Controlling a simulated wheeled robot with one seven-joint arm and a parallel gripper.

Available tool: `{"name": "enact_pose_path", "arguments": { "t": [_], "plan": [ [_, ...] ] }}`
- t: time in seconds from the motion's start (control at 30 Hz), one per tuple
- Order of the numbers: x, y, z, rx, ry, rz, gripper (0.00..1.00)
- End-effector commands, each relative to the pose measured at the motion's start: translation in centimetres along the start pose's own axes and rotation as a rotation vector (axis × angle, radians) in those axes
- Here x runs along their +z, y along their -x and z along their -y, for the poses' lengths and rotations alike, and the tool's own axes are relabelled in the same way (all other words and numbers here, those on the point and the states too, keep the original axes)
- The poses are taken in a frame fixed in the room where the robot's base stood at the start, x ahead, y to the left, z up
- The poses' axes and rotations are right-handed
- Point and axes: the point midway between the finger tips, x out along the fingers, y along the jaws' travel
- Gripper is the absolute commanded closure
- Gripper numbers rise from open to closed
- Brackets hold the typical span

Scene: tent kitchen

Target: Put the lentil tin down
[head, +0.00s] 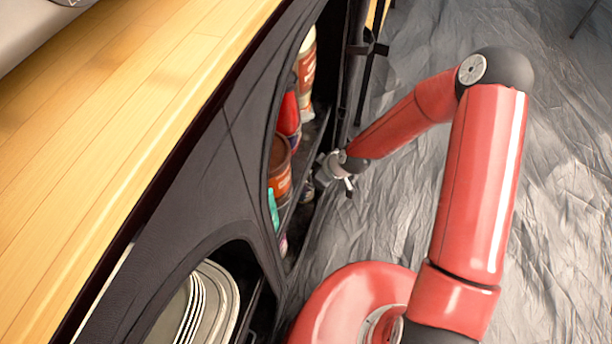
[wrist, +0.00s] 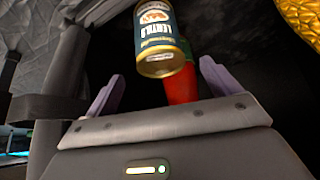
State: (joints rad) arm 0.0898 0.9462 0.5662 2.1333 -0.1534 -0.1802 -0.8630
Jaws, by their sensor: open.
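The lentil tin (wrist: 160,42) is dark blue with a cream band and a gold rim, and its label reads upside down in the wrist view. It lies beyond and between the two purple-grey fingers of my gripper (wrist: 163,72). The fingers are apart, and I see dark gaps between them and the tin. In the head view my gripper (head: 340,172) is at the opening of the dark fabric cupboard. A small dark item (head: 307,189) sits there beside it, too small to tell if it is the tin.
In the cupboard stand a brown-orange tin (head: 280,168), a red container (head: 289,115) and a cream-and-brown tin (head: 306,70). Plates (head: 212,300) fill the nearer opening. A wooden counter (head: 130,110) lies above. The grey sheet floor (head: 570,180) at right is clear.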

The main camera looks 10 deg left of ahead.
Motion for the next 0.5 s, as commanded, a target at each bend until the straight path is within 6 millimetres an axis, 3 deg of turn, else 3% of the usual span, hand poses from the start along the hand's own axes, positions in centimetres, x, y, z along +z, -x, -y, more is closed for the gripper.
{"name": "enact_pose_path", "arguments": {
  "t": [0.03, 0.2, 0.5],
  "plan": [
    [-0.1, 1.3, -0.2, 0.003, -0.001, 0.0, 0.11],
    [0.0, 3.8, -0.1, 0.002, -0.001, -0.001, 0.11],
    [0.0, 4.8, 0.0, 0.0, 0.0, 0.0, 0.11]
  ]
}}
